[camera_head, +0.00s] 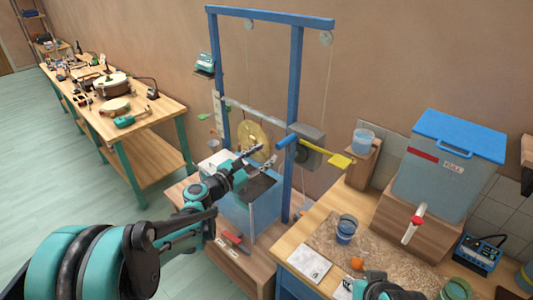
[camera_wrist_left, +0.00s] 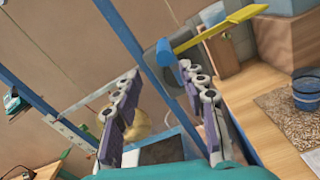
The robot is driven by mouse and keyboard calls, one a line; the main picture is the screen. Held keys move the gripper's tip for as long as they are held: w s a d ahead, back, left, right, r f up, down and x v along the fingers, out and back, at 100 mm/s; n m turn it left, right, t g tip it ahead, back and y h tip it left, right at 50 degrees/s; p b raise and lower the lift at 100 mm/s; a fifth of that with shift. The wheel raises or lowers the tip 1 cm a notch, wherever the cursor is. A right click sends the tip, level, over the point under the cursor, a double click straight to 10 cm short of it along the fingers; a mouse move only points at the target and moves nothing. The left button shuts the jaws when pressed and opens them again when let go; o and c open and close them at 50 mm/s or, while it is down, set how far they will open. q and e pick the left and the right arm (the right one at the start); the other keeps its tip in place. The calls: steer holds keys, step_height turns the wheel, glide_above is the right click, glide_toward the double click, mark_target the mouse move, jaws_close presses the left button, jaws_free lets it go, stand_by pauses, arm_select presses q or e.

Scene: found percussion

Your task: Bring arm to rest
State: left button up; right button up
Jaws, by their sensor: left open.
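My left arm comes in from the left in the head view. Its gripper (camera_head: 257,162) is open and empty, in the air over the clear water tank (camera_head: 262,212) at the foot of the blue frame. In the left wrist view its two fingers (camera_wrist_left: 160,112) stand wide apart with nothing between them. The brass gong (camera_head: 253,138) hangs just behind the gripper and is partly hidden by a finger in the wrist view. A teal and black part at the bottom edge of the head view looks like my right arm; its gripper does not show.
The blue frame (camera_head: 297,95) stands close right of my left gripper, with a yellow paddle (camera_head: 341,160) beyond. A blue cup (camera_head: 346,229) and an orange ball (camera_head: 357,263) are on the right bench. A lidded water container (camera_head: 440,185) stands behind. Open floor (camera_head: 60,190) lies left.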

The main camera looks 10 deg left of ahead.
arm_select(q)
steer(key=s+d+f+m+g+y+b, duration=0.1)
steer(key=s+f+m+g+y, duration=0.15)
steer(key=s+m, duration=0.45)
steer(key=s+d+f+m+g+y+b, duration=0.1)
steer(key=s+f+m+g, duration=0.15)
steer(key=s+m, duration=0.45)
steer(key=s+a+f+m+g+y, duration=0.1)
steer(key=s+a+f+m+y, duration=0.1)
steer(key=s, duration=0.4)
steer(key=s+a+f+m+y, duration=0.2)
steer(key=s+a+f+m, duration=0.2)
steer(key=s+a+m, duration=0.1)
steer(key=s+a+f+m+g+y+b, duration=0.1)
steer(key=s+a+f+m+y, duration=0.2)
steer(key=s, duration=0.4)
steer(key=shift+a+f+m+g, duration=0.3)
steer(key=shift+a+f+m, duration=0.1)
steer(key=shift+f+m, duration=0.15)
steer(key=shift+s, duration=0.1)
